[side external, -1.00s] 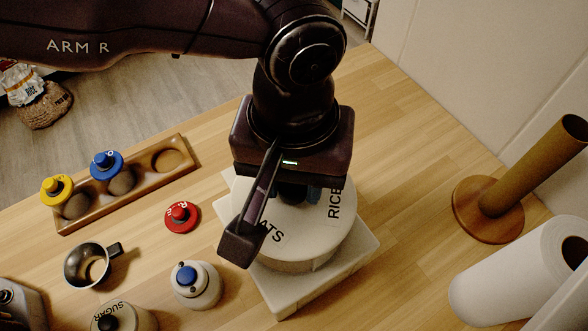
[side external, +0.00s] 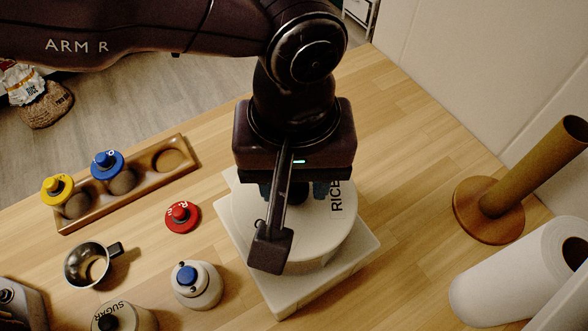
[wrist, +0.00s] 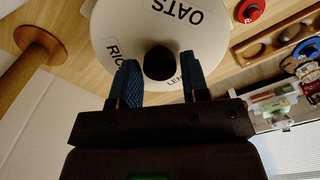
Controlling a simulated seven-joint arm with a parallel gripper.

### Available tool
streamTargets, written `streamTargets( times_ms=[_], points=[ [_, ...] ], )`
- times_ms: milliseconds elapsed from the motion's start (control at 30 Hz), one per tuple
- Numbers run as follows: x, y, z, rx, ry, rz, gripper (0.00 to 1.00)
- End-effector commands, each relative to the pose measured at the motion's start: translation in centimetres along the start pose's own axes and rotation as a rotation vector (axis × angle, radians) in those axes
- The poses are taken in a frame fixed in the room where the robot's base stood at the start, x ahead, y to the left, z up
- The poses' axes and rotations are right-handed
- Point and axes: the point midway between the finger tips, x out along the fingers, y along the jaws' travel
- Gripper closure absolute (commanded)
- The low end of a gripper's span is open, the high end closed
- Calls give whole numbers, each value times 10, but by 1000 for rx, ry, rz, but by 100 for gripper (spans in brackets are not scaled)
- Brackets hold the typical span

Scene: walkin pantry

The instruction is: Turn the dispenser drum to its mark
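The dispenser drum is a white round drum (side external: 319,226) on a square white base (side external: 352,258). RICE shows on its right side; my wrist bracket hides much of its front-left top. In the wrist view the drum top (wrist: 125,30) carries OATS, RICE and a partly hidden label starting LEN, with a black knob (wrist: 160,62) at its middle. My gripper (side external: 292,192) is over the drum, its blue fingers apart on either side of the knob. A gap shows between knob and right finger; contact on the left is unclear. I cannot make out the mark.
A wooden tray (side external: 137,192) with yellow and blue lids, a red lid (side external: 182,216), a metal cup (side external: 88,265) and jars stand left. Counter right of the base is clear.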

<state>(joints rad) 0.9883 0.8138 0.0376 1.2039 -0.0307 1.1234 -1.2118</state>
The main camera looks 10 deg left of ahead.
Motion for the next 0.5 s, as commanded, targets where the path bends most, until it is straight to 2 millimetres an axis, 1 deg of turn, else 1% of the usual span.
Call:
streamTargets(
  times_ms=[33, 67, 367, 467, 500],
  points=[
    [0, 0, 0, 1, 0, 1, 46],
    [0, 0, 0, 1, 0, 1, 41],
    [0, 0, 0, 1, 0, 0, 41],
    [-8, 0, 0, 1, 1, 2, 41],
    [-14, 1, 0, 1, 1, 3, 41]
  ],
)
